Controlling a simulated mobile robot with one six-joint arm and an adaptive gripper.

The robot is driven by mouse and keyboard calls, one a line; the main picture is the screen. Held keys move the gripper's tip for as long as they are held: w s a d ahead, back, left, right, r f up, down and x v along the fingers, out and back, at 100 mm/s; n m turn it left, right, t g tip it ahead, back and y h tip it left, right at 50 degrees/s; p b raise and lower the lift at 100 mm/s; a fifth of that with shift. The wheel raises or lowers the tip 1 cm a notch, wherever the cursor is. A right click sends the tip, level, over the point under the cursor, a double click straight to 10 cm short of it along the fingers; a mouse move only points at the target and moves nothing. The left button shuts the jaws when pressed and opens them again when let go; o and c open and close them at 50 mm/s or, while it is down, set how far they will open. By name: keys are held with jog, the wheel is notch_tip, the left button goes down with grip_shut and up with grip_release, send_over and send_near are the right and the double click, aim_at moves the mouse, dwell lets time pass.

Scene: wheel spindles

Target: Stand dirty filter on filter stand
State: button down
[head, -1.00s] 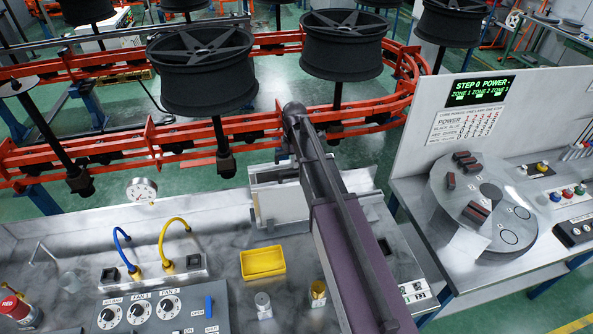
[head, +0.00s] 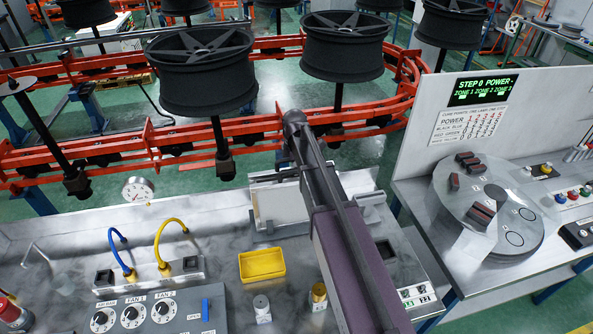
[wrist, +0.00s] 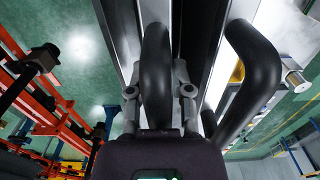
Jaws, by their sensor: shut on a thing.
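My gripper (wrist: 158,78) shows in the wrist view, its two fingers closed on either side of a black curved handle (wrist: 155,60). A second black handle (wrist: 250,75) curves to the right of it. Pale metal strips show behind the handles; I cannot tell whether they belong to the dirty filter. In the head view my arm hides the gripper and what it holds. A cream-faced panel in a metal frame (head: 278,204) stands on the bench beside my arm. I cannot tell whether this is the filter stand.
A yellow tray (head: 262,277), two small cylinders and a panel of knobs (head: 145,312) sit on the bench. Blue and yellow hoses (head: 166,238) rise at left. A round disc station (head: 488,205) stands at right.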

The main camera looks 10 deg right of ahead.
jog(key=shift+f, duration=0.2)
jog(key=c, duration=0.5)
grip_release()
jog(key=shift+r, duration=0.1)
jog(key=shift+c, duration=0.2)
jog(key=shift+r, duration=0.15)
notch_tip(320, 180, up, 12)
jog(key=p, duration=1.2)
jog(key=shift+s, duration=0.15)
